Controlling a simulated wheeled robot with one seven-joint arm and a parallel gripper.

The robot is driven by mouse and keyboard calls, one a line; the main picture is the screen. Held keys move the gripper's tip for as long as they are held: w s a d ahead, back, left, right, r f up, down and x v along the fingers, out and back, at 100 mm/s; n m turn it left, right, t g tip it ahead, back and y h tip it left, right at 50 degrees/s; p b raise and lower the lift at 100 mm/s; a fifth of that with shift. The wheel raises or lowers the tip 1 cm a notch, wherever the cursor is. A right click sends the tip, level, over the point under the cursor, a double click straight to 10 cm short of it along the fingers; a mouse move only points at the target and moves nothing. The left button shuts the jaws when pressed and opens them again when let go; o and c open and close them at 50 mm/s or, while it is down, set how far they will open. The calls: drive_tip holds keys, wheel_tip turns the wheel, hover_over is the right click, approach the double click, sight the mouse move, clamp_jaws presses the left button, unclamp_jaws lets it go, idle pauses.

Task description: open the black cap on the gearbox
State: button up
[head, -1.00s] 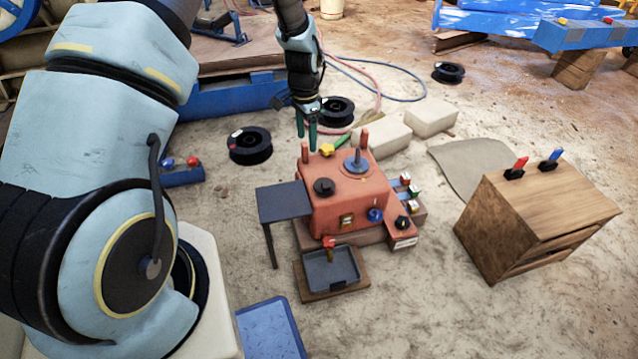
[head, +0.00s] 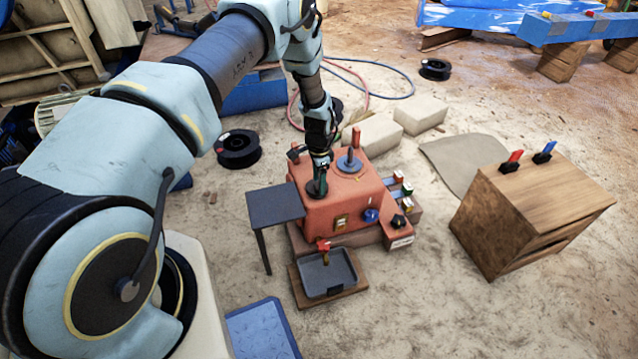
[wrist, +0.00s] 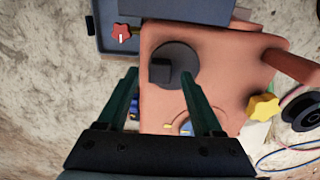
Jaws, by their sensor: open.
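The black cap (wrist: 178,62) is a round dark disc with a raised block on it, on top of the orange-red gearbox (head: 322,214). In the wrist view the gearbox (wrist: 222,30) fills the middle and right. My gripper (head: 317,188) is directly over the cap, pointing down, and mostly hides it in the head view. In the wrist view my gripper (wrist: 160,72) is open, its green fingers apart, with the cap's raised block showing between the tip ends. I cannot tell whether a finger touches the cap.
A wooden cabinet (head: 530,215) stands right.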

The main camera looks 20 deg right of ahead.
drive_tip(key=shift+f, duration=0.6)
clamp_jaws()
idle(1.1)
